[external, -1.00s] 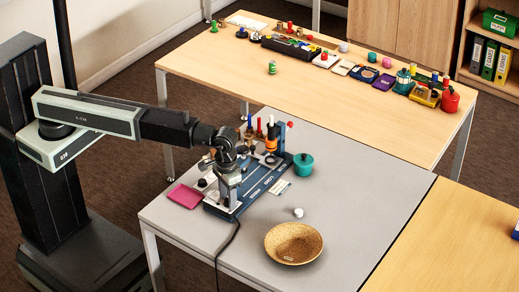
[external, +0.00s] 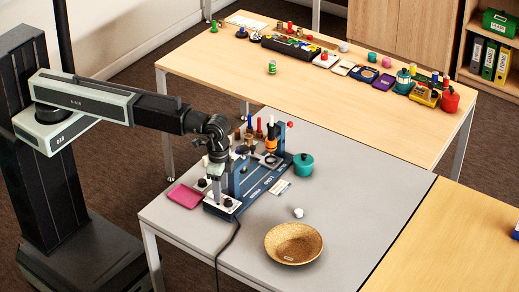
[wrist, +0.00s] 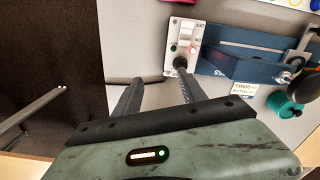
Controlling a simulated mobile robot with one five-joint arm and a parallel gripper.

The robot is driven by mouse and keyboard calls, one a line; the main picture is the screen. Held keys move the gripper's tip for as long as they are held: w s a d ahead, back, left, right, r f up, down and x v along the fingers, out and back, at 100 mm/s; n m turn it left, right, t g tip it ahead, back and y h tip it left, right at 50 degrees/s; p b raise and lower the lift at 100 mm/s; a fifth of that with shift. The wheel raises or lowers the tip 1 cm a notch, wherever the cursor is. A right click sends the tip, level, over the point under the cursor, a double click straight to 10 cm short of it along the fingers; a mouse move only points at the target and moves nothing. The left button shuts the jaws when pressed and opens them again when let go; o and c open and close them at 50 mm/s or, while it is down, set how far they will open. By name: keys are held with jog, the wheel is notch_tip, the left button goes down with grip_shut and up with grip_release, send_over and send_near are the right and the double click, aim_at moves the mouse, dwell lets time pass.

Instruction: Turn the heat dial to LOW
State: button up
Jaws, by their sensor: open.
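The blue work station (external: 262,187) stands on the grey table, with a white control panel (external: 218,210) at its near end. A black knob (external: 228,203) sits on this panel, just right of my gripper (external: 216,198). My gripper points down over the panel, its fingers apart and nothing between them. In the wrist view my gripper (wrist: 157,75) is also open; its right finger reaches the dark knob (wrist: 180,63) on the panel (wrist: 186,28), and I cannot tell whether they touch. The dial's setting and any LOW mark are not readable.
A second black knob (external: 203,182) is left of my gripper, near a magenta tray (external: 183,196). A cork bowl (external: 294,243) and a white ball (external: 298,212) are nearer. A cable runs off the table's front.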

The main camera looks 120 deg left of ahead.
jog(key=s+d+f+m+b, duration=0.2)
jog(key=s+d+m, duration=0.2)
jog(key=s+d, duration=1.05)
jog(key=w+a+r+n+t+y+b, duration=0.1)
jog(key=a+n+y, duration=0.25)
jog(key=a, duration=1.65)
jog(key=w+a+r+n+y+b, duration=0.1)
jog(key=w+a+n+y, duration=0.2)
jog(key=a, duration=1.7)
jog(key=shift+y, duration=0.25)
jog(key=b+x, duration=0.2)
jog(key=x, duration=0.1)
jog(key=b+x, duration=0.3)
jog(key=s+b+x, duration=0.1)
jog(key=b+x, duration=0.1)
jog(key=b, duration=0.1)
jog(key=shift+f, duration=0.6)
jog(key=shift+w+a+f, duration=0.1)
jog(key=shift+a+f, duration=0.25)
